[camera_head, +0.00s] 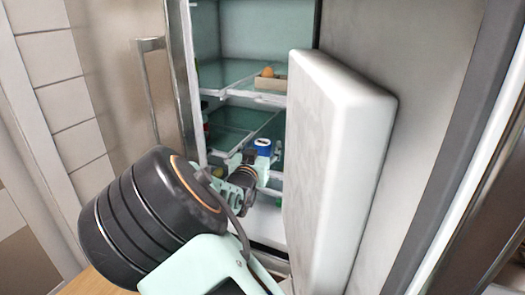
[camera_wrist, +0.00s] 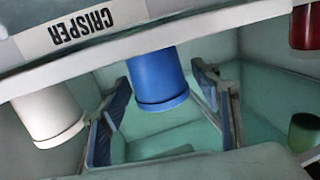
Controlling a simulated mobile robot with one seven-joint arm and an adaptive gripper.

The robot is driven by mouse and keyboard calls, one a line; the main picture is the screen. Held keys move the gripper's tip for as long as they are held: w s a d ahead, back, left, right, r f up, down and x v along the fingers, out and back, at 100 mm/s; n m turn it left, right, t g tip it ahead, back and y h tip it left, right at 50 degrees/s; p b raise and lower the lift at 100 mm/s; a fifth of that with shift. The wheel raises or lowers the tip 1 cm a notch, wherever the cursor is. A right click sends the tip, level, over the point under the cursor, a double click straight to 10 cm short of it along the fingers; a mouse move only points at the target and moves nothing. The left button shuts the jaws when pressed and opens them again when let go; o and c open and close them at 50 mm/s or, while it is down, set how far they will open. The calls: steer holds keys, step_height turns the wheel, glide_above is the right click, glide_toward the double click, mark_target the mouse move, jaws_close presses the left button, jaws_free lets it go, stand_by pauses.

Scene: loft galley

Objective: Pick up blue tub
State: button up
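The blue tub (camera_head: 263,145) stands on a shelf inside the open fridge in the head view, with a white patch on its side. In the wrist view, which looks upside down, the blue tub (camera_wrist: 158,75) is near the middle, below the crisper edge. My gripper (camera_wrist: 160,88) is open, with one finger to the left and one to the right of the tub. Gaps show between the fingers and the tub, and nothing is held. In the head view my gripper (camera_head: 262,161) is partly hidden by my own arm and lies close to the tub.
A white tub (camera_wrist: 48,113) is left of the blue tub, close to the left finger. A red item (camera_wrist: 304,28) and a green item (camera_wrist: 302,132) are at the right. The fridge door (camera_head: 335,150) stands right of my arm. A small tray (camera_head: 268,83) sits on a higher shelf.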

steer(key=c, duration=1)
steer(key=shift+c, duration=0.5)
steer(key=shift+r, duration=0.1)
